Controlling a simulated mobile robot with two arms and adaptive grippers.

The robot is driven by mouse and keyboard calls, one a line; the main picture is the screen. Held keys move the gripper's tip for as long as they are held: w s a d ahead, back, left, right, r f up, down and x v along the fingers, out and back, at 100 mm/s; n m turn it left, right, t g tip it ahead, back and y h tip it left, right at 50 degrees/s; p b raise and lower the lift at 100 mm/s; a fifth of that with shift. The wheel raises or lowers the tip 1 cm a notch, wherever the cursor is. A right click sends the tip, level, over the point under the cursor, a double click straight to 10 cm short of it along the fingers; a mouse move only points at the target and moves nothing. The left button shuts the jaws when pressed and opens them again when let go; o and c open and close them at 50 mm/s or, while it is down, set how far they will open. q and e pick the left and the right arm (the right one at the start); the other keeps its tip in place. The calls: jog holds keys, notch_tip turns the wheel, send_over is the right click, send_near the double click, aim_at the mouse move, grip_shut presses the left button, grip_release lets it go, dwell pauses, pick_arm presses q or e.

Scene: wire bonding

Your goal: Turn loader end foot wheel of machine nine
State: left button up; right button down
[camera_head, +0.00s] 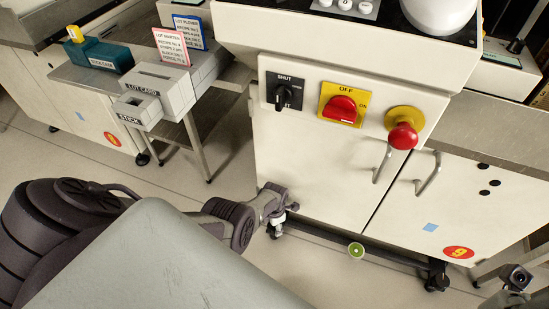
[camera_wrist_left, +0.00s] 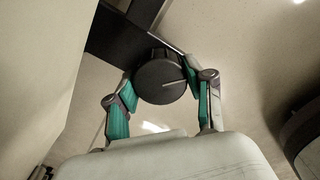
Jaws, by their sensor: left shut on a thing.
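Machine nine (camera_head: 330,170) is the cream cabinet with a red round label (camera_head: 458,252) low on its right door. My left gripper (camera_head: 276,208) is at the cabinet's lower left corner, low by the floor. In the left wrist view, the foot wheel (camera_wrist_left: 160,82) is a dark round disc with a pale line on its face. It sits between the green-padded fingers of my left gripper (camera_wrist_left: 162,88), which is shut on it. In the head view the wheel is mostly hidden by the gripper.
A dark bar with a green round mark (camera_head: 356,250) runs under the cabinet to a caster (camera_head: 437,277) at right. A side table with grey boxes (camera_head: 160,85) stands at left. The red emergency knob (camera_head: 403,136) juts from the panel. Floor between table and cabinet is clear.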

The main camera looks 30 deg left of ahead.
pick_arm(q)
jog(key=o, duration=1.2)
jog(key=shift+c, duration=0.2)
jog(key=shift+r, duration=0.75)
notch_tip(320, 180, up, 10)
jog(key=shift+r, duration=0.25)
